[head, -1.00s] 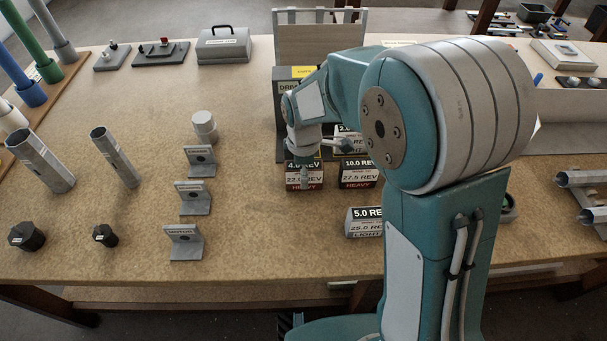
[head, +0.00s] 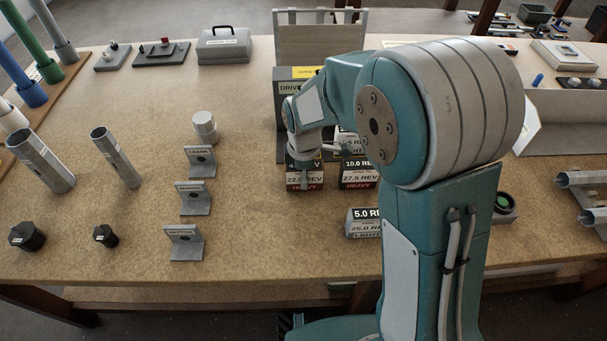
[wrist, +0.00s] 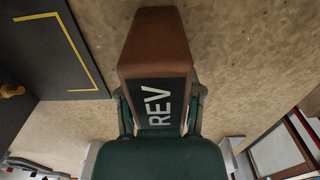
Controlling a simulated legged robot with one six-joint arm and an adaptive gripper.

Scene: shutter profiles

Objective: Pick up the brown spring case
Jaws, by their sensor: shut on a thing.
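The brown spring case (wrist: 155,45) sits between my gripper's fingers in the wrist view, with a black label reading "REV" facing the camera. My gripper (wrist: 161,108) is shut on it, one finger on each side. In the head view the case (head: 300,182) shows below my gripper (head: 304,165), with "22.0" and "HEAVY" readable; my gripper covers part of its front. I cannot tell whether its base touches the table.
A "10.0 REV" heavy case (head: 357,173) stands just right of it, and a "5.0 REV" light case (head: 364,222) stands nearer the front. A dark drive unit (head: 288,92) is behind. Labelled grey brackets (head: 194,198) stand left, with bare table between.

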